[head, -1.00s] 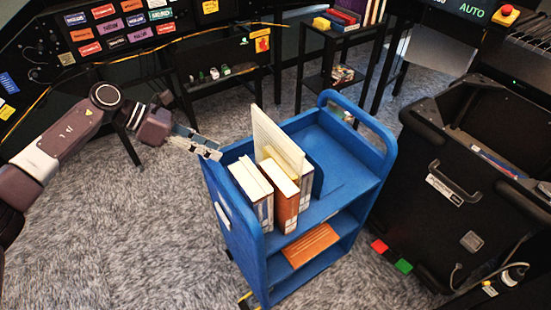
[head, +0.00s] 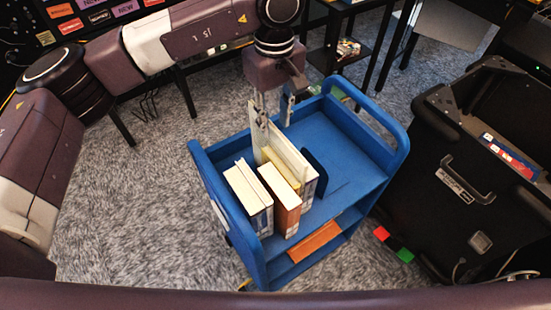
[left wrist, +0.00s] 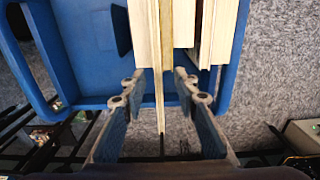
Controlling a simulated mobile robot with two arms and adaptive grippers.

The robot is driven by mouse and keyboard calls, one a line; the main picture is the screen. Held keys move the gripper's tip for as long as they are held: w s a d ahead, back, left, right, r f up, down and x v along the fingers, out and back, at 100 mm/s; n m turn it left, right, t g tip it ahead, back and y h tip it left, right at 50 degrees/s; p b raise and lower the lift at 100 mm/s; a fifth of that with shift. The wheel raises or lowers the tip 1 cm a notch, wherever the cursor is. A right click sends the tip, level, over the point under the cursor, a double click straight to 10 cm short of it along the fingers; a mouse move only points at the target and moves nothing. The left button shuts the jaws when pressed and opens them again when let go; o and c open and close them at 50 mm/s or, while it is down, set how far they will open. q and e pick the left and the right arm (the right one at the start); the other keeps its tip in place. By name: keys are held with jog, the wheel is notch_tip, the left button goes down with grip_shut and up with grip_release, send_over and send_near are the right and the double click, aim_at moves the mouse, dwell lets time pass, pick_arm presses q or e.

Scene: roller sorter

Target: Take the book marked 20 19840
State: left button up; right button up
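Several books stand upright on the top shelf of the blue cart (head: 345,150): a cream one with a blue-grey spine (head: 243,188), an orange-brown one (head: 288,212), and tall pale ones (head: 288,150). The number 20 19840 cannot be read on any spine. My left gripper (head: 273,115) points down at the far end of the tall books. Contact is not visible. My right gripper is not in view.
A blue bookend (head: 315,172) stands right of the tall books, with bare shelf beyond. An orange book (head: 314,241) lies on the lower shelf. A black bin (head: 455,215) stands right of the cart. A dark shelf rack stands behind.

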aim_at(276, 129)
pick_arm(q)
notch_tip(276, 129, down, 2)
jog(key=shift+d+f+p, duration=0.15)
jog(key=shift+p, duration=0.7)
notch_tip(276, 129, down, 3)
jog(key=shift+r+p, duration=0.2)
jog(key=shift+p, duration=0.1)
jog(key=shift+w, duration=0.1)
jog(key=c, duration=0.7)
grip_shut()
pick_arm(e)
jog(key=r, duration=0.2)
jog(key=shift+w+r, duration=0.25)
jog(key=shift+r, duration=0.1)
